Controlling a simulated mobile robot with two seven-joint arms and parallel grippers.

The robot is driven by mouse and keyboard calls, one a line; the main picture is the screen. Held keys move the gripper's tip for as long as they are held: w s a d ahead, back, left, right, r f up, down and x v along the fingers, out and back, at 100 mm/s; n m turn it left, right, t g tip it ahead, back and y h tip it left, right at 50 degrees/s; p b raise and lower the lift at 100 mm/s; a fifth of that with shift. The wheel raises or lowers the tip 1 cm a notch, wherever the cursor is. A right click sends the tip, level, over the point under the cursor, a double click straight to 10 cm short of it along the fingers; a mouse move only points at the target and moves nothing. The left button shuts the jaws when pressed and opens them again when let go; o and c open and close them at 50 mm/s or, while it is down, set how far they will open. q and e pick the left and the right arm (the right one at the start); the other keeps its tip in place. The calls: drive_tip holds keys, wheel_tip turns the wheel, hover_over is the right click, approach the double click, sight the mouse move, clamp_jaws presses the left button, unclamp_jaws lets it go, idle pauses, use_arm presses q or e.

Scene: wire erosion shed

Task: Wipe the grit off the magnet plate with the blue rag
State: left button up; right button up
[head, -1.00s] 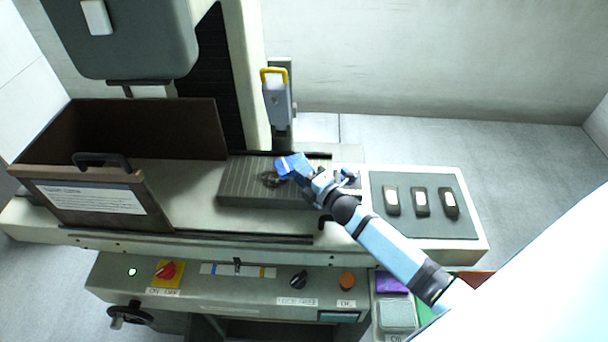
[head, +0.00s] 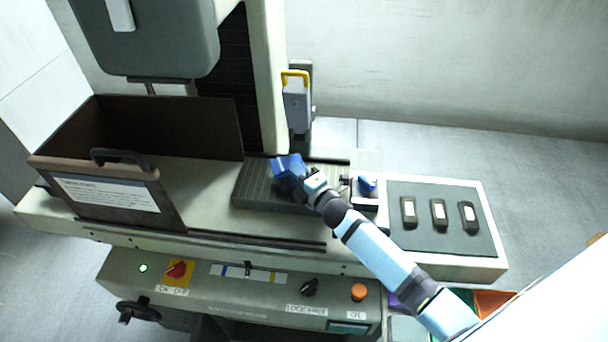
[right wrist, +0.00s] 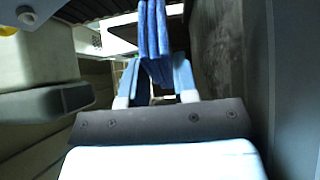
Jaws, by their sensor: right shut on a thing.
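The magnet plate (head: 250,190) is a dark grey, ribbed slab on the machine's pale bed. The blue rag (head: 288,164) is over the plate's middle, toward its far side. My right gripper (head: 292,178) is shut on it. In the right wrist view the rag (right wrist: 153,30) hangs in folds between the two blue fingers (right wrist: 157,82). A dark patch (head: 286,189), which looks like grit, shows beside the gripper and is partly hidden. I cannot tell whether the rag touches the plate. My left gripper is out of view.
A brown open-topped guard box (head: 120,205) with a handle stands left of the plate. A column with a yellow-handled grey device (head: 297,100) rises behind. A small blue item (head: 367,184) lies right of the plate, before a dark mat (head: 430,235) with three small dark blocks.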

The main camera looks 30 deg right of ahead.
sight(279, 175)
drive_tip(key=shift+w+a+r+b, duration=0.1)
drive_tip(key=shift+w+a+b, duration=0.05)
drive_tip(key=shift+w+a, duration=0.55)
drive_tip(key=shift+w+a+b, duration=0.2)
drive_tip(key=shift+w+a, duration=0.15)
drive_tip(key=shift+a, duration=0.6)
drive_tip(key=shift+w+a+r+b, duration=0.1)
drive_tip(key=shift+w+a+b, duration=0.05)
drive_tip(key=shift+w+a, duration=0.55)
drive_tip(key=shift+s+a, duration=0.1)
drive_tip(key=shift+s, duration=0.05)
wheel_tip(279, 175, up, 6)
drive_tip(key=p, duration=0.5)
wheel_tip(279, 175, up, 2)
drive_tip(key=shift+p, duration=0.75)
drive_tip(key=shift+r, duration=0.5)
